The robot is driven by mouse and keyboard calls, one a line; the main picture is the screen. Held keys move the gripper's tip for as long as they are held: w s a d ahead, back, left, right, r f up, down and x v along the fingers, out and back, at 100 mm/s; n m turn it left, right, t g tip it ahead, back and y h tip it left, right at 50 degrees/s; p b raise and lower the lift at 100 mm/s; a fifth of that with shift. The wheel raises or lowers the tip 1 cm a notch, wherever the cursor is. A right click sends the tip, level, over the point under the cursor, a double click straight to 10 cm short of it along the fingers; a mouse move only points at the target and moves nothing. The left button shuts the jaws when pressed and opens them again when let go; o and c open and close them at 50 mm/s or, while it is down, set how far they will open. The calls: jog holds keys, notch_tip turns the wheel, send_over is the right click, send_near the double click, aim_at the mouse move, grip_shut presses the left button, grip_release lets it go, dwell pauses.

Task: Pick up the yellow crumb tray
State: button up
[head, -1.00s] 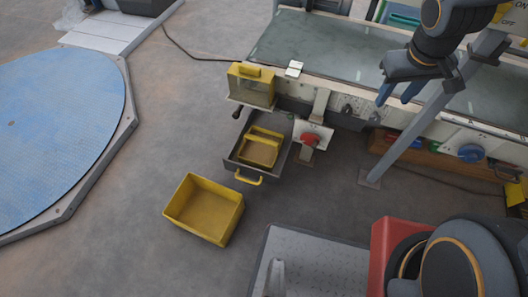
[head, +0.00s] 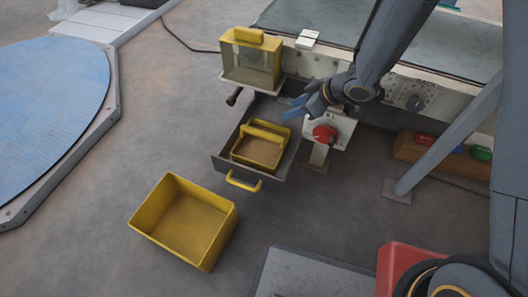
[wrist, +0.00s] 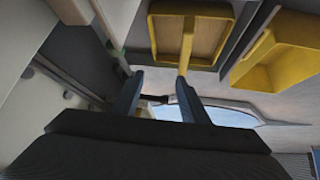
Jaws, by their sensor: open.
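The yellow crumb tray (head: 259,149), with a raised bar handle across it, sits inside an open grey drawer (head: 222,167) under the conveyor. The drawer has a yellow pull handle at its front. My gripper (head: 292,107) is open and empty above the drawer's back right part, with its blue fingers apart from the tray. In the wrist view the crumb tray (wrist: 215,38) and its handle bar show beyond the fingers of my gripper (wrist: 158,92). Part of the drawer's back is hidden by the gripper.
A larger empty yellow bin (head: 187,222) stands on the floor in front of the drawer; it also shows in the wrist view (wrist: 280,50). A yellow-framed clear box (head: 250,60) is behind the drawer. A red button (head: 324,133) on a white plate is close right of my gripper.

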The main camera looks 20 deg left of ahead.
jog(key=n+g+y+b, duration=0.1)
jog(key=n+g+b, duration=0.1)
jog(key=b, duration=0.2)
send_near(263, 133)
jog(key=x, duration=0.3)
jog(key=shift+w+a, duration=0.25)
jog(key=shift+a, duration=0.1)
jog(key=shift+d+b+x, duration=0.2)
jog(key=shift+b+x, duration=1.95)
jog(key=shift+x, duration=1.35)
jog(key=shift+s+f, duration=0.1)
jog(key=shift+s, duration=0.05)
grip_shut()
